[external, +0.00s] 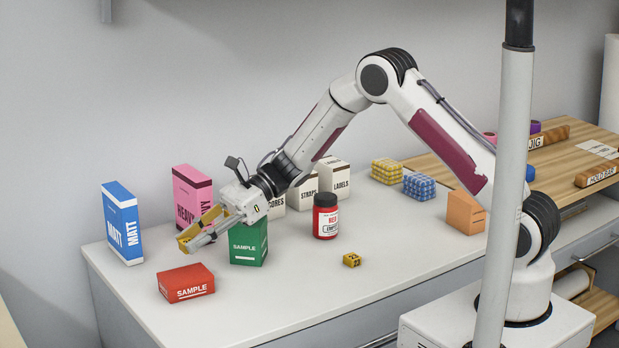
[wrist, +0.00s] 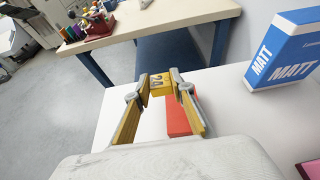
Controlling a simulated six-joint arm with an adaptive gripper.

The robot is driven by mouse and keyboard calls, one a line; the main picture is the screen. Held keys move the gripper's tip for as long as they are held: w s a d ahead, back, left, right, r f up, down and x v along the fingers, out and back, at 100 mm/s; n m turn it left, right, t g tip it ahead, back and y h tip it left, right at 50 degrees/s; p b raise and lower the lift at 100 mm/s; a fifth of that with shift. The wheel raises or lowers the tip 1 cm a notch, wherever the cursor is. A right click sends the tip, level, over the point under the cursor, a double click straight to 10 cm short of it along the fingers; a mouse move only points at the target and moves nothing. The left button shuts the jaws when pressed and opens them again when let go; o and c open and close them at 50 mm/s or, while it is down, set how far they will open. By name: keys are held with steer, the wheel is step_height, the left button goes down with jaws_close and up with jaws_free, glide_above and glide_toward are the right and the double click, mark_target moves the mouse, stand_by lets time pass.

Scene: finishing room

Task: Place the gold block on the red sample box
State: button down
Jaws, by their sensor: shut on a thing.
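My gripper (external: 190,242) is shut on a gold block (wrist: 160,85) marked with a dark number that looks like 24. In the wrist view the block sits between the two fingertips of my gripper (wrist: 160,82). In the external view I cannot separate it clearly from the yellow fingers. The red sample box (external: 187,283) lies flat on the white table, below and in front of my gripper. I see a gap between gripper and box in the external view.
A green sample box (external: 249,243) stands close beside my gripper. A blue MATT box (external: 122,222) and a pink HEAVY box (external: 190,190) stand behind. Another numbered gold block (external: 352,260) lies on the white table (external: 290,310), near a red jar (external: 325,217). The table's front is clear.

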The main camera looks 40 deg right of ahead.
mark_target(193, 283)
steer(key=shift+f, duration=1.6)
steer(key=shift+f, duration=1.85)
steer(key=shift+f, duration=0.1)
steer(key=c, duration=1.7)
jaws_free()
steer(key=shift+d, duration=0.15)
steer(key=v, duration=1.1)
steer(key=shift+d+r, duration=0.2)
steer(key=shift+d, duration=0.15)
